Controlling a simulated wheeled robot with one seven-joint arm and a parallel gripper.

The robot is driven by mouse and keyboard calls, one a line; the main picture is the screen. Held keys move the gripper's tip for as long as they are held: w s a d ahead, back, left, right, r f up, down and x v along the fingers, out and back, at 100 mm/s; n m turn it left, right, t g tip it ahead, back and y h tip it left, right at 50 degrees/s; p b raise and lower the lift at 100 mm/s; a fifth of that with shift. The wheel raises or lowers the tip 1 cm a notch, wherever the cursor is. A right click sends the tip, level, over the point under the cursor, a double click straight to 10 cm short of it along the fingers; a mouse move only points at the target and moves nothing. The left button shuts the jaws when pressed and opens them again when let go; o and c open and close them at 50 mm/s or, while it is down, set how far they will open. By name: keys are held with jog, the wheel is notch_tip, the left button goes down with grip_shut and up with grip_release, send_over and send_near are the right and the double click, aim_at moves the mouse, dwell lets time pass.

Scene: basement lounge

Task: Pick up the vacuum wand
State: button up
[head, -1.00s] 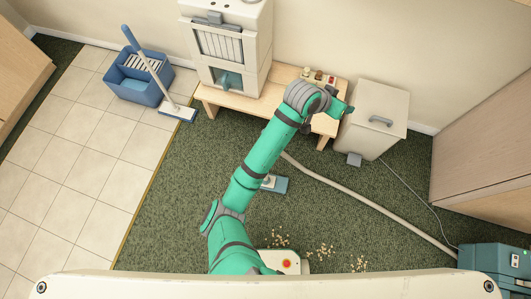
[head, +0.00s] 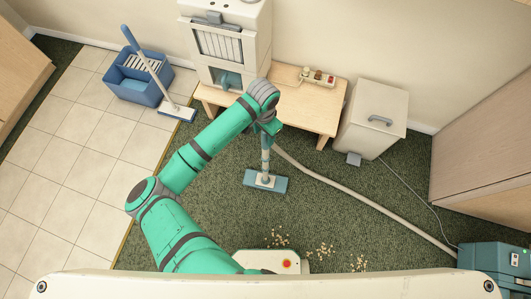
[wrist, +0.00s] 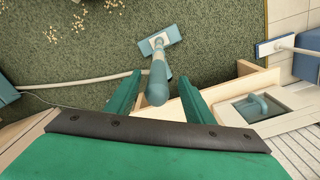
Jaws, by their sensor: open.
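The vacuum wand has a blue floor head (head: 265,181) on the dark green carpet, with its tube rising towards the low wooden table. In the wrist view the wand's thick blue-grey handle end (wrist: 158,80) points up at the camera, between my two green fingers. My gripper (wrist: 161,84) is open, with one finger on each side of the handle; I cannot tell whether either touches it. In the head view my gripper (head: 270,128) is at the wand's top and partly hides it.
A beige hose (head: 350,186) runs from the wand to the blue vacuum body (head: 495,262). The wooden table (head: 300,112) stands just behind, with a white cabinet (head: 228,45) on it. A lidded bin (head: 375,120) is at right. Crumbs (head: 320,250) lie on open carpet.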

jog(key=shift+w+d+f, duration=0.1)
jog(key=shift+d+f, duration=0.05)
jog(key=shift+f, duration=1.45)
jog(key=shift+d+f, duration=0.15)
jog(key=shift+f, duration=1.4)
grip_shut()
